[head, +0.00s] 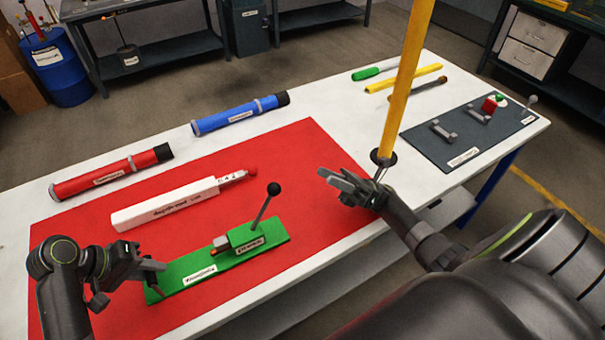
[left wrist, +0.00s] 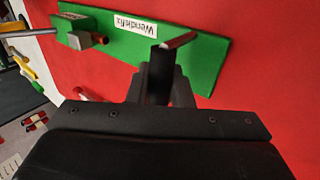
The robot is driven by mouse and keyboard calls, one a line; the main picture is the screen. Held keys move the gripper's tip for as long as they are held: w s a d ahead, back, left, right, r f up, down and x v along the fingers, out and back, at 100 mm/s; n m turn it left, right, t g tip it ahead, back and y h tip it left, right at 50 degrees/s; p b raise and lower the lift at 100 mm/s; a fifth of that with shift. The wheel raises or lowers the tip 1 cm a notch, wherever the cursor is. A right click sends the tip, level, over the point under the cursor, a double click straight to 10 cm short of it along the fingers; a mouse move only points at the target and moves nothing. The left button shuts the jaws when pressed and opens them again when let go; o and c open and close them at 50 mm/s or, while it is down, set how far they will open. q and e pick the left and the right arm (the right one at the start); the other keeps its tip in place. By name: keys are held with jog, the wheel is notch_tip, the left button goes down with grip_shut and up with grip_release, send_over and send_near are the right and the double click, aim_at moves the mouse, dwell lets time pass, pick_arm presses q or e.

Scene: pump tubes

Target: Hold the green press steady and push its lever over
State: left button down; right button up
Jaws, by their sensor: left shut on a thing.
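The green press (head: 236,258) lies on the red mat, a long flat base with a raised green block. Its thin grey lever (head: 263,208) rises from the block, tilted a little right, with a black ball knob (head: 273,189).
A white labelled rod (head: 165,205) lies behind the press on the red mat (head: 300,150). Red (head: 112,173) and blue (head: 240,114) tubes lie behind it. A yellow pole (head: 405,85) rises behind my right gripper. A dark board (head: 455,140) with fittings is at right.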

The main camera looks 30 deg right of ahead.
jog(key=shift+s+d+r+m+t, duration=0.2)
jog(key=shift+d+m+t, duration=0.1)
jog(key=shift+m+t, duration=0.4)
jog(key=shift+c, duration=1.1)
jog(key=m+t, duration=0.2)
jog(key=d+r+m+t+h, duration=0.1)
jog(key=m+t, duration=0.1)
jog(key=s+d+m+t+h, duration=0.1)
jog(key=m+t, duration=0.1)
jog(key=t, duration=0.1)
jog(key=shift+d+r+m, duration=0.1)
jog(key=shift+r+m, duration=0.15)
jog(key=shift+m, duration=0.15)
grip_shut()
jog(key=s+a+f+m+t+h, duration=0.1)
jog(key=s+a+m+t+h, duration=0.25)
jog(key=a+m+h, duration=0.7)
jog(key=s+a+m+t+h, duration=0.2)
jog(key=s+a+m+h, duration=0.3)
jog(key=m, duration=1)
notch_tip(320, 180, up, 4)
send_over(262, 209)
jog(key=s, duration=0.4)
jog(key=shift+g, duration=0.25)
jog(key=shift+w+d+f, duration=0.35)
jog(key=shift+d+f, duration=0.25)
jog(key=shift+f, duration=0.2)
jog(key=shift+w+d+f, duration=0.3)
jog(key=shift+d+f, duration=0.25)
jog(key=shift+f, duration=0.2)
